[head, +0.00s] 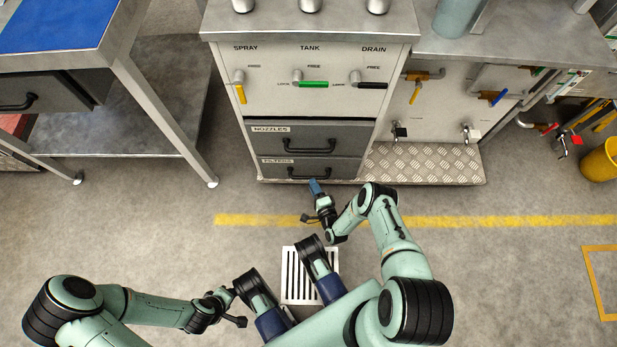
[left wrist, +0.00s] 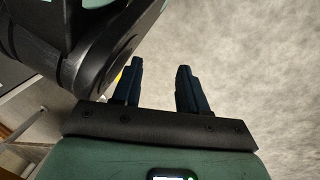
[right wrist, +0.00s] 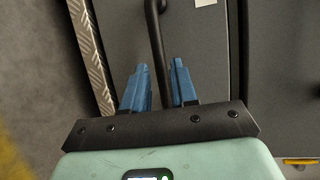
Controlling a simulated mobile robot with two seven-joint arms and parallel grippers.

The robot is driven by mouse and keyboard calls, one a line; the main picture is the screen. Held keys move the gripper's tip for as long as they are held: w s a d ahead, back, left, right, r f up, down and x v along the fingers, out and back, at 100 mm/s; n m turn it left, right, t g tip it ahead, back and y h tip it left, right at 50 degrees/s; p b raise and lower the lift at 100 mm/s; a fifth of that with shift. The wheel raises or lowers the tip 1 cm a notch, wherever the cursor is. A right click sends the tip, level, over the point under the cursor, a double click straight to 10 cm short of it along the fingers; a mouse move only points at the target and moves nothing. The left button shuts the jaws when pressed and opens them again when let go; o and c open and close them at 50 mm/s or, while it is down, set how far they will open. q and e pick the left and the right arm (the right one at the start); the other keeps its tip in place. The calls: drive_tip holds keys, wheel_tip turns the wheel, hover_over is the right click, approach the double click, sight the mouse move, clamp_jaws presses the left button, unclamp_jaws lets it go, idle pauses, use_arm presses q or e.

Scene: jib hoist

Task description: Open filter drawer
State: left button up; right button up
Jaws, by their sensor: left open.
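The filter drawer (head: 276,170) is the lower grey drawer of the cabinet, its label partly legible. It looks flush with the front. Its black bar handle (head: 308,176) also shows in the right wrist view (right wrist: 156,30). My right gripper (head: 315,187) is at this handle. In the right wrist view, its blue fingers (right wrist: 160,85) stand partly apart, with the bar running between them. I see slim gaps beside the bar; contact is not clear. My left gripper (head: 226,293) is low at the left, far from the drawer. In the left wrist view, its fingers (left wrist: 160,85) are apart and empty.
The nozzles drawer (head: 270,141) sits directly above, looking closed. A checker-plate step (head: 430,165) adjoins the cabinet's right side. A blue-topped bench (head: 60,30) stands left. A floor grate (head: 290,290) lies in front; the floor before the cabinet is clear. A yellow bucket (head: 601,160) is far right.

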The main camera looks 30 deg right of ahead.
sight(309, 177)
drive_tip(key=b+x, duration=0.1)
drive_tip(key=x, duration=0.4)
use_arm(q)
drive_tip(key=shift+g, duration=0.7)
drive_tip(key=s, duration=0.1)
drive_tip(key=s+f, duration=0.2)
drive_tip(key=shift+s+a+f, duration=0.25)
drive_tip(key=shift+s, duration=0.05)
use_arm(e)
clamp_jaws()
use_arm(q)
drive_tip(key=shift+w, duration=0.1)
use_arm(e)
drive_tip(key=shift+a, duration=0.1)
